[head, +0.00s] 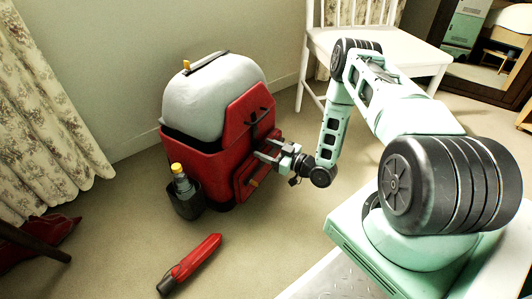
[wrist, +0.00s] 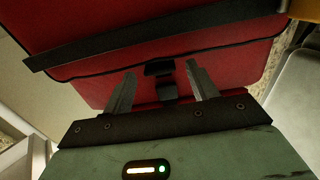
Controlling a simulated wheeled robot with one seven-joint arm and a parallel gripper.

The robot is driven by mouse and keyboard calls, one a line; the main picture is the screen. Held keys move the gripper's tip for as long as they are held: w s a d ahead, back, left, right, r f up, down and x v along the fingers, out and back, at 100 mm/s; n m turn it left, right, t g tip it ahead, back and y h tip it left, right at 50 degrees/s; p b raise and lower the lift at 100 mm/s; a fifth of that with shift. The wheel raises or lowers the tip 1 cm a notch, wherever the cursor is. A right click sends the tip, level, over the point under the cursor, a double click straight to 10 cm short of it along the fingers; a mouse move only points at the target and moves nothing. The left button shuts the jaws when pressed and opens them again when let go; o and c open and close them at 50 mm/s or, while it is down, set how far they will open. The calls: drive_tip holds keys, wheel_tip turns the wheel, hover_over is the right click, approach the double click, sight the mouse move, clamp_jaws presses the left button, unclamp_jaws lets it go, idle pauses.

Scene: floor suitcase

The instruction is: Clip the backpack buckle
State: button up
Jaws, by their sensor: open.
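The red backpack (head: 183,158) stands upright on the floor with a pale grey rounded load bulging from its top. Its red front flap (head: 240,117) faces my gripper. In the wrist view the black buckle shows as an upper piece (wrist: 159,68) at the flap's edge and a lower piece (wrist: 167,91) beneath it. A narrow red gap seems to separate them; I cannot tell if they touch. My gripper (wrist: 160,70) is open, with a finger on each side of the buckle and nothing visibly held. In the head view my gripper (head: 264,151) is at the backpack's front.
A bottle with a yellow cap (head: 182,182) sits in the backpack's dark side pocket (head: 184,206). A red and black tool-like object (head: 192,262) lies on the floor in front. A white chair (head: 398,50) stands behind my arm. The carpet right of the backpack is clear.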

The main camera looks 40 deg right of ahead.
drive_tip(key=shift+w+a, duration=0.1)
drive_tip(key=shift+w, duration=0.15)
clamp_jaws()
wheel_tip(320, 180, up, 3)
drive_tip(key=p, duration=0.3)
drive_tip(key=shift+f, duration=0.1)
unclamp_jaws()
drive_tip(key=shift+s, duration=0.1)
drive_tip(key=p+v, duration=0.6)
drive_tip(key=v, duration=1.1)
drive_tip(key=shift+p, duration=0.35)
